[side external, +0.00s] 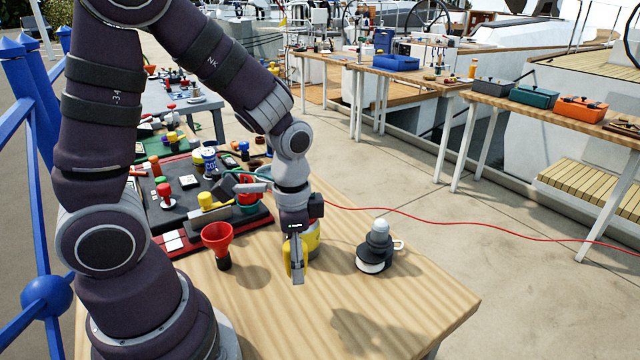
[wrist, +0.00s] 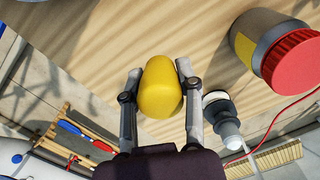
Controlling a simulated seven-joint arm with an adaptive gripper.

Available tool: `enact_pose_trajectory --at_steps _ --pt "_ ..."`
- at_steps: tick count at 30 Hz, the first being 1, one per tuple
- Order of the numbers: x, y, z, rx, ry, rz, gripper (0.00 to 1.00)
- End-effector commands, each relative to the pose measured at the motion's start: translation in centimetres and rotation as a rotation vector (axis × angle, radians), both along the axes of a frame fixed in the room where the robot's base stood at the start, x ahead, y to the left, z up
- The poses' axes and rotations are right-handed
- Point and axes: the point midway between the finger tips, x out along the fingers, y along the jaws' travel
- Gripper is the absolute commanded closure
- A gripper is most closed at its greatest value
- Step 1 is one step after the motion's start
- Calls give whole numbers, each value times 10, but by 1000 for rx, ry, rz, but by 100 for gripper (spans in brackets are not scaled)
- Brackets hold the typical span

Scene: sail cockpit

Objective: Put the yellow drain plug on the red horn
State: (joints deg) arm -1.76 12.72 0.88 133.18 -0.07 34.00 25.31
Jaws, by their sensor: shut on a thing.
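My gripper (wrist: 160,95) is shut on the yellow drain plug (wrist: 160,88), a smooth rounded piece between the two fingers in the wrist view. In the side view my gripper (side external: 297,262) points down low over the wooden table, right of the red horn, and its near finger covers most of the plug. The red horn (side external: 217,238) stands on the table with its wide flared mouth up and a black lower end. It is apart from my gripper. I cannot make it out in the wrist view.
A dark lamp-like object with a white top (side external: 380,243) stands right of my gripper. A grey jar with a red lid (wrist: 292,62) shows close by in the wrist view. A crowded dark tray (side external: 180,210) lies behind the horn. The table's front right (side external: 420,305) is clear.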

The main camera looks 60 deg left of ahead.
Motion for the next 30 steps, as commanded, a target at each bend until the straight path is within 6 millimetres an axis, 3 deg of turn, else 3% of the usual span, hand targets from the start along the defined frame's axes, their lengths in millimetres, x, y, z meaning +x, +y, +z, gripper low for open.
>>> enact_pose_trajectory --at_steps 4,9,15,17,27,30 --pt "-3 62 29 2 -8 415 97" --pt "-34 121 63 1 -8 868 97" --pt "-66 148 84 -3 -3 1151 97" --pt "-69 150 80 -5 0 1178 97" --pt "-70 150 14 -7 6 1183 97" --pt "-70 150 6 -5 0 1183 97"
